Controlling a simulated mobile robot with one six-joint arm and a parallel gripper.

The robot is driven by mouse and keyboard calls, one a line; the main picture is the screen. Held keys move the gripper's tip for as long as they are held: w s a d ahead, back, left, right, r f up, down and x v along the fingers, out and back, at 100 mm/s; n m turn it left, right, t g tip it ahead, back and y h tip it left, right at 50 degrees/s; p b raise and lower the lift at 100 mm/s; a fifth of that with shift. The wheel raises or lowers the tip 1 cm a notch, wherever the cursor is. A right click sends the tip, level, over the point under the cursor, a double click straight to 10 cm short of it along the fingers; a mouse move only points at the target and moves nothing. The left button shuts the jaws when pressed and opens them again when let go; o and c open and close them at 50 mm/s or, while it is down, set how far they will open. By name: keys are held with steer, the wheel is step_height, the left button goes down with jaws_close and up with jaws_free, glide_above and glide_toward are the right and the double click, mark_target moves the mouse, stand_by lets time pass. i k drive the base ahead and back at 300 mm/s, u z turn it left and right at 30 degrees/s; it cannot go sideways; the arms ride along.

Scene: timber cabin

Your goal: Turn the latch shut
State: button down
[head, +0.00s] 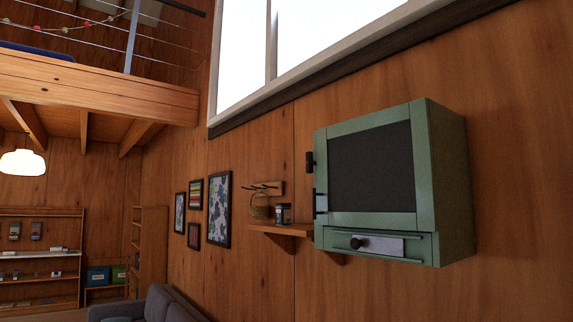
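A green cabinet (450,190) with a dark front panel (372,168) is fixed to the timber wall at right. Its door looks closed against the frame. Below the door, a pale grey plate (388,245) carries a black knob (357,243) at its left end. My gripper is not in view.
A small wooden shelf (275,230) left of the cabinet holds a dark jar (284,213). Framed pictures (219,208) hang farther left. A grey sofa (160,304) stands low at the bottom. A large window (330,45) is above.

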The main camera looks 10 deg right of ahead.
mark_target(310, 162)
steer(key=z, duration=0.05)
steer(key=k, duration=0.5)
steer(key=u, duration=0.55)
steer(key=i, duration=1.3)
steer(key=z, duration=0.35)
steer(key=i, duration=0.8)
steer(key=z, duration=0.65)
